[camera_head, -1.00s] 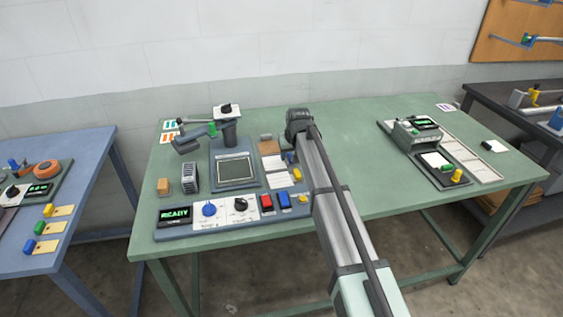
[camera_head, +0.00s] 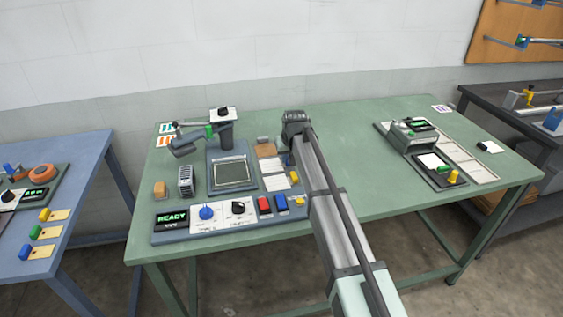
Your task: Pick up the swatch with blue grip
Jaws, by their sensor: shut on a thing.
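My gripper (camera_head: 285,145) is at the back middle of the green table, low beside the row of swatches. The dark wrist and arm hide most of its fingers. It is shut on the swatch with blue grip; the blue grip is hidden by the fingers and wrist. A white card (camera_head: 270,166) lies just left of the gripper, and I cannot tell whether it belongs to the held swatch. The swatch with yellow grip (camera_head: 275,183) lies in front of it.
The press (camera_head: 234,172) stands left of the swatches. A control panel (camera_head: 227,214) with knobs and buttons runs along the front. A wooden block (camera_head: 160,189) is at the left. A second device (camera_head: 412,135) stands at the right. The table between arm and device is clear.

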